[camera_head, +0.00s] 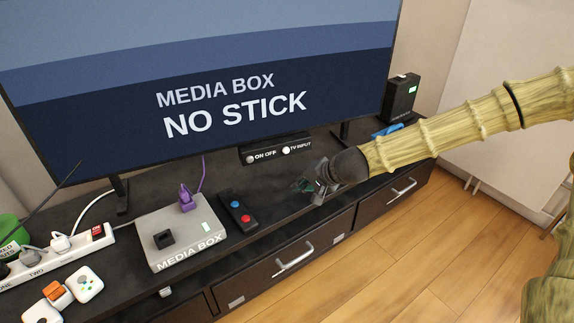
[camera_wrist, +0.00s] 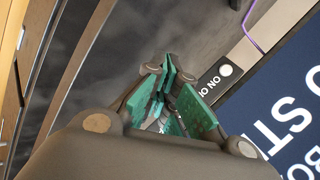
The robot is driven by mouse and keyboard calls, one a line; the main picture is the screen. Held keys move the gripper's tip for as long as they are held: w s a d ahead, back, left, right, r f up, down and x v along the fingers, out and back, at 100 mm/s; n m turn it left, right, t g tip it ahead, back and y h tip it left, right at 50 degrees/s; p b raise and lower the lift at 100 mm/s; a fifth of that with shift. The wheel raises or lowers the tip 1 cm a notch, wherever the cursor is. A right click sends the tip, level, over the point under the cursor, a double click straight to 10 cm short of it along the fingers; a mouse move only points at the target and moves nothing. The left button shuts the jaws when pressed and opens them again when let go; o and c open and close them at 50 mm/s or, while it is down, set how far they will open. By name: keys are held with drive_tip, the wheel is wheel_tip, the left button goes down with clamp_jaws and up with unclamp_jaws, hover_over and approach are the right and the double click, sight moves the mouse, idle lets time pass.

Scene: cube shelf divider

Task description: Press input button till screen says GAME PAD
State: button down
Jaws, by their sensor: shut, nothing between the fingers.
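The TV screen (camera_head: 230,60) reads "MEDIA BOX NO STICK"; part of it shows in the wrist view (camera_wrist: 285,115). Below the screen is a black panel (camera_head: 276,158) with two white round buttons. The left one (camera_head: 250,159) is labelled ON OFF, the right one (camera_head: 286,151) TV INPUT. My gripper (camera_head: 306,186) is shut and empty above the stand, just in front of and slightly right of the panel, apart from it. In the wrist view the green fingertips (camera_wrist: 168,75) are together and hide the TV INPUT button; the ON OFF button (camera_wrist: 225,71) shows beyond them.
A grey media box (camera_head: 182,235) with a purple plug (camera_head: 187,200) stands left on the dark stand. A remote (camera_head: 238,213) lies beside it. A power strip (camera_head: 50,256) is far left; a black box (camera_head: 401,98) is at the back right.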

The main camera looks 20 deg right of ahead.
sight(286, 151)
drive_tip(key=shift+w+d+r+b, duration=0.2)
drive_tip(key=shift+w+b, duration=0.1)
drive_tip(key=shift+w, duration=0.1)
drive_tip(key=shift+w+d+r+b, duration=0.15)
drive_tip(key=shift+w+d+b, duration=0.05)
drive_tip(key=shift+w+b, duration=0.15)
drive_tip(key=shift+w+r+t, duration=0.15)
drive_tip(key=shift+r+t, duration=0.15)
drive_tip(key=shift+r, duration=0.05)
drive_tip(key=shift+d, duration=0.1)
drive_tip(key=shift+w+f, duration=0.1)
drive_tip(key=shift+w, duration=0.75)
drive_tip(key=w, duration=0.2)
drive_tip(key=w+a, duration=0.1)
drive_tip(key=w, duration=0.1)
drive_tip(key=shift+w, duration=0.3)
drive_tip(key=shift+w+a, duration=0.15)
drive_tip(key=shift+w, duration=1.05)
drive_tip(key=shift+w, duration=0.1)
drive_tip(key=shift+w+p, duration=0.3)
drive_tip(key=shift+p, duration=0.1)
